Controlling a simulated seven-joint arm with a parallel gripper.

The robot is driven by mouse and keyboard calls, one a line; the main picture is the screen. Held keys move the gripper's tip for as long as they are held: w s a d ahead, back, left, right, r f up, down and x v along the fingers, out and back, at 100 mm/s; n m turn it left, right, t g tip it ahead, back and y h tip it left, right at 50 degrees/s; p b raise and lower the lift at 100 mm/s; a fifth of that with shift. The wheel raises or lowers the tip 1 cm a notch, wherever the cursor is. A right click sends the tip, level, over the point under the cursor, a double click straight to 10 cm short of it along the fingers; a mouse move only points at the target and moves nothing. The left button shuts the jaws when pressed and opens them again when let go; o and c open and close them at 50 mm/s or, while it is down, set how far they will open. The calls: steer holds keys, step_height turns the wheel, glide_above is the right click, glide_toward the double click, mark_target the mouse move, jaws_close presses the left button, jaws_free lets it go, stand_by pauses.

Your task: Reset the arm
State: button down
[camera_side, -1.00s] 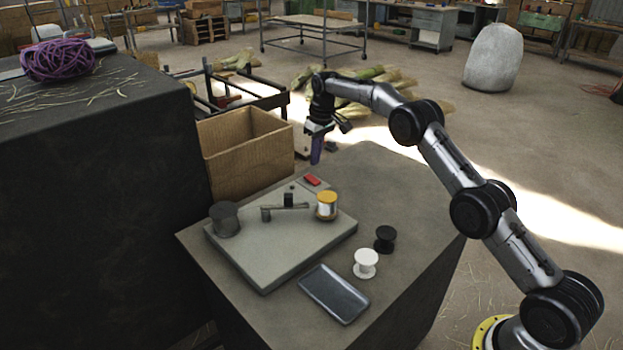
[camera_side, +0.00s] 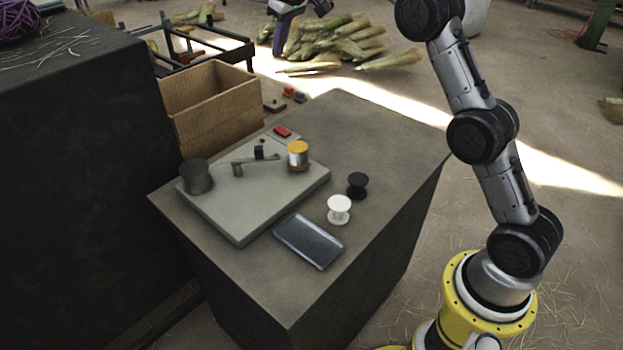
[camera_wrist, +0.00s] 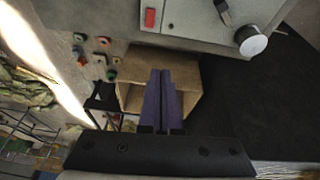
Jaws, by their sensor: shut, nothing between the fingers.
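My gripper (camera_side: 280,38) is at the top edge of the side view, raised well above and beyond the work table, and partly cut off by the frame. In the wrist view its two purple fingers (camera_wrist: 163,100) are together with nothing between them. The winding plate (camera_side: 238,215) lies on the dark table (camera_side: 390,130). On it stand a grey spool (camera_side: 196,177), a small crank arm (camera_side: 255,161), a yellow-topped spool of wire (camera_side: 298,155) and a red switch (camera_side: 282,131). My gripper touches none of them.
A white spool (camera_side: 339,209), a black spool (camera_side: 357,185) and a grey tray (camera_side: 309,242) sit in front of the plate. An open cardboard box (camera_side: 212,110) stands behind the table. A tall dark block (camera_side: 75,160) with purple twine (camera_side: 18,22) stands at left.

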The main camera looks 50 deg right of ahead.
steer(key=s+a+r+t, duration=0.1)
steer(key=s+a+r, duration=0.3)
steer(key=s+r, duration=0.7)
steer(key=s+a+r+t, duration=0.1)
steer(key=s+a, duration=0.2)
steer(key=s, duration=1.1)
steer(key=s+a+f, duration=0.1)
steer(key=s+f, duration=0.5)
steer(key=s, duration=0.7)
steer(key=s+f, duration=0.6)
steer(key=f, duration=0.5)
steer(key=shift+s+f+m, duration=0.15)
steer(key=shift+s+m, duration=0.1)
steer(key=shift+m, duration=0.05)
